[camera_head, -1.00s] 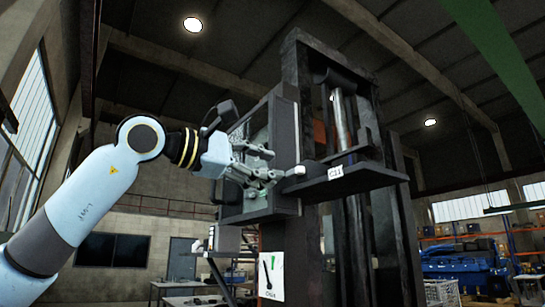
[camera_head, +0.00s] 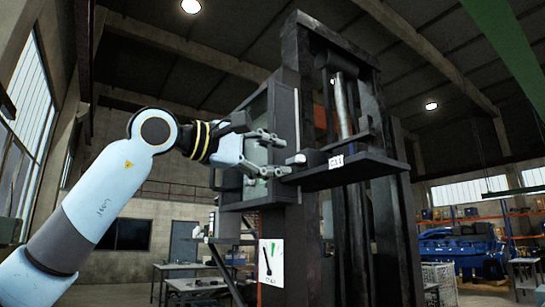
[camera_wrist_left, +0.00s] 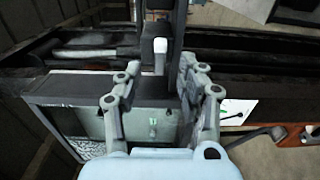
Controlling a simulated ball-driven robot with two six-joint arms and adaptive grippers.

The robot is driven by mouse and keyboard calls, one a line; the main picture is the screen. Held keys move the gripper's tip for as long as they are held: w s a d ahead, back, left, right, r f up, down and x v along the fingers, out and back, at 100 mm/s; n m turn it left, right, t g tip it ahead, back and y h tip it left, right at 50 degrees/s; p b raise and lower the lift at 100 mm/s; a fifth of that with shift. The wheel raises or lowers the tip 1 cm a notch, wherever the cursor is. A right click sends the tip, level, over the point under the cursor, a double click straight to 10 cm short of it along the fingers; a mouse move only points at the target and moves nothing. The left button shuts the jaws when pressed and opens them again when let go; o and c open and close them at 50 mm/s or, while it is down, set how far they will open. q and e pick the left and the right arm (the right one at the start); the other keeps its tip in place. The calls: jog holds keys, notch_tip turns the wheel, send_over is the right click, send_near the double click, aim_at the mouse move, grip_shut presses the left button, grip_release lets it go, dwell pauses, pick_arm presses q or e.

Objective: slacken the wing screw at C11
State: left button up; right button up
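The label C11 (camera_head: 336,162) is on the front edge of a dark shelf-like bracket (camera_head: 370,166) on a tall dark column. A small pale grey knob (camera_head: 296,159), which I take for the wing screw, sticks out at the bracket's left end. In the left wrist view a pale upright peg (camera_wrist_left: 160,56) stands ahead, between the finger lines; it seems to be the same part. My left gripper (camera_head: 284,155) is open, its fingertips just left of the knob. I cannot tell whether they touch it. My right gripper is not in view.
A grey box with a greenish panel (camera_head: 256,152) is behind my left gripper. A white card with a black and green mark (camera_head: 271,262) hangs below it. Tables (camera_head: 190,287) and a blue engine (camera_head: 458,247) stand farther back.

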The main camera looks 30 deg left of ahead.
aim_at(292, 160)
pick_arm(q)
jog(key=shift+w, duration=0.1)
jog(key=shift+x, duration=1.85)
jog(key=shift+c, duration=0.4)
grip_shut()
jog(key=n, duration=0.4)
jog(key=shift+n+b, duration=0.35)
jog(key=shift+n, duration=0.05)
